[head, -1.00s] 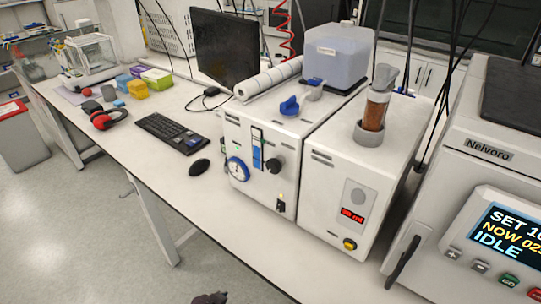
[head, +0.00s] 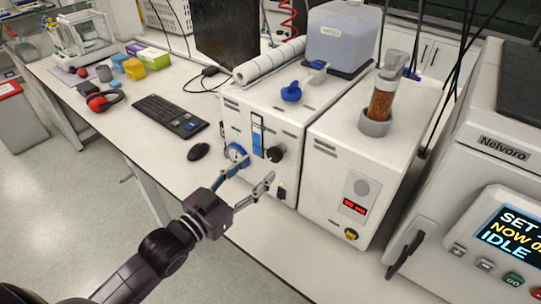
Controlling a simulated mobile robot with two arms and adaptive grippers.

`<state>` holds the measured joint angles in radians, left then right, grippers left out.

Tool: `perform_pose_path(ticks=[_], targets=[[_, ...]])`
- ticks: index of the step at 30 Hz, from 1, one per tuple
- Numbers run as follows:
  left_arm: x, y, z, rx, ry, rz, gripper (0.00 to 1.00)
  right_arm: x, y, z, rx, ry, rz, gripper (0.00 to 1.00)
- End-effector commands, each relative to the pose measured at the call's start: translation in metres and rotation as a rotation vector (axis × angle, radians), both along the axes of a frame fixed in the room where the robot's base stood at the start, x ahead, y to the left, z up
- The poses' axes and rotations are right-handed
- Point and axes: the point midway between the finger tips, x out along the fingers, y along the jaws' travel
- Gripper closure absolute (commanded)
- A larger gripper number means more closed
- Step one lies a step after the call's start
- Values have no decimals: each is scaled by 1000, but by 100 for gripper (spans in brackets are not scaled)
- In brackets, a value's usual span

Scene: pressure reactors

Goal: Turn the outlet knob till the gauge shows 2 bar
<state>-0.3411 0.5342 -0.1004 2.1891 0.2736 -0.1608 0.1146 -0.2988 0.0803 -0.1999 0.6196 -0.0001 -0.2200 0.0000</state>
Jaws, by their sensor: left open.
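A black round knob (head: 275,154) sits to the right of the gauge, beyond a blue vertical sight tube (head: 257,140). No label shows which knob is the outlet one. My left gripper (head: 256,169) is open and empty in front of the unit, its fingertips below the gauge and the black knob, apparently not touching the knob. My right gripper is not in view.
A mouse (head: 199,151) and keyboard (head: 170,115) lie left. The front bench strip is clear.

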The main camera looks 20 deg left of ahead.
Motion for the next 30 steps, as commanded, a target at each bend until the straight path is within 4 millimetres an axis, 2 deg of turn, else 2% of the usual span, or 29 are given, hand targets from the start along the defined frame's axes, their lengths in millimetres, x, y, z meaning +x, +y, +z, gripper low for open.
perform_pose_path(ticks=[6,12,17,24,30], targets=[[32,-11,4,-1,-2,1,51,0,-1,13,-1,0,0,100],[54,-20,2,1,1,1,51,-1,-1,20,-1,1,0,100],[61,-23,0,2,2,0,51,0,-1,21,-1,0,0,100],[62,-23,0,2,2,0,51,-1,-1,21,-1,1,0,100],[61,-23,0,2,2,0,72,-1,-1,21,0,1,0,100]])
